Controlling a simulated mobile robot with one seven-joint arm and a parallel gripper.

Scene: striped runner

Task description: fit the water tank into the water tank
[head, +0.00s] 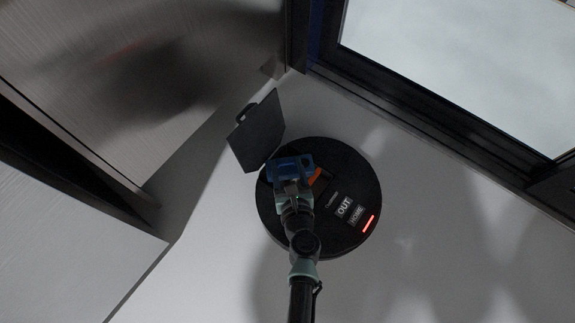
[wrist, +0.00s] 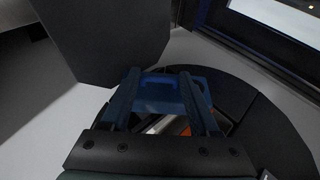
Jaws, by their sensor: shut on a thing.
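A round black robot vacuum (head: 345,185) lies on the floor, with "OUT" and "HOME" labels and a red light on its top. Its dark lid (head: 258,130) stands raised at the upper left; the lid also shows in the wrist view (wrist: 105,40). A blue water tank (head: 292,163) is held in my gripper (head: 291,184), over the vacuum's left part, beside the lid. In the wrist view the tank (wrist: 160,90) sits between the two dark fingers. The tank and gripper hide most of the opening, so I cannot tell how deep the tank sits. A small orange part (head: 315,176) shows beside the tank.
A brushed metal panel (head: 150,80) rises at the left. A dark-framed glass door (head: 460,75) is at the upper right. The pale floor (head: 430,240) is clear to the right of the vacuum.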

